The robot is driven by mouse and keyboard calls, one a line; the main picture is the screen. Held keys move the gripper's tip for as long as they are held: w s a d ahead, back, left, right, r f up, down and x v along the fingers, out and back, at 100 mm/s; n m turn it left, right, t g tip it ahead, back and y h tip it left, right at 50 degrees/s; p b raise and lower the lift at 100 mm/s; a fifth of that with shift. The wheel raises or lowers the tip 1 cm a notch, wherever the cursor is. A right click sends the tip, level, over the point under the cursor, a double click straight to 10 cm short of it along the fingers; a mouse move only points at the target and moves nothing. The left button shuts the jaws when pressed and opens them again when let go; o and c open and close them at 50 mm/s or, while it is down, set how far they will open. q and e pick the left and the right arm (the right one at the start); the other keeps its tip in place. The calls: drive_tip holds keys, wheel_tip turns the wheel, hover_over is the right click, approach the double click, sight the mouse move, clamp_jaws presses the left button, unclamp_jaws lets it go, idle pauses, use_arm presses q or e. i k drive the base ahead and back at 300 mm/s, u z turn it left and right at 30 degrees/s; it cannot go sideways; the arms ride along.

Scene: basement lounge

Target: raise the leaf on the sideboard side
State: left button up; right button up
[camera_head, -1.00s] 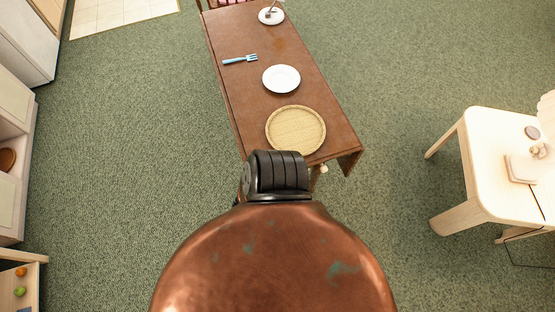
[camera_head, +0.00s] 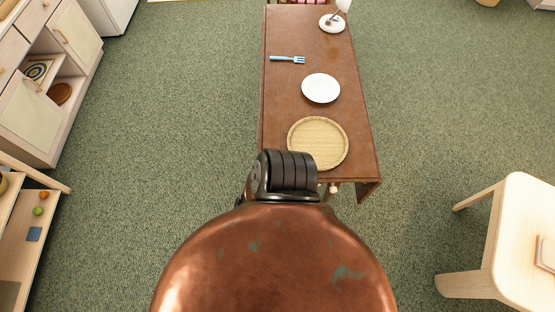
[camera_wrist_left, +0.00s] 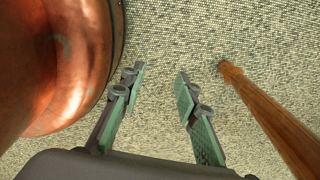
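The brown wooden drop-leaf table (camera_head: 315,65) stands ahead of me, its long sides running away from me. A leaf hangs at its right side, its near end showing below the top's corner (camera_head: 368,191). Along the left edge, facing the sideboard, only a thin strip shows, so that leaf's face is hidden. The pale sideboard (camera_head: 38,112) stands at the left. My left gripper (camera_wrist_left: 157,82) shows only in the left wrist view; its fingers are apart and empty above the carpet. A wooden leg (camera_wrist_left: 265,115) is to its right, apart from it. My right gripper is out of view.
A pale table (camera_head: 525,235) stands at the right, an open shelf (camera_head: 28,215) at the near left. Green carpet between sideboard and table is clear.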

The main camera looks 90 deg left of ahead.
sight(262, 79)
drive_tip(key=i, duration=1.35)
drive_tip(key=u, duration=4.55)
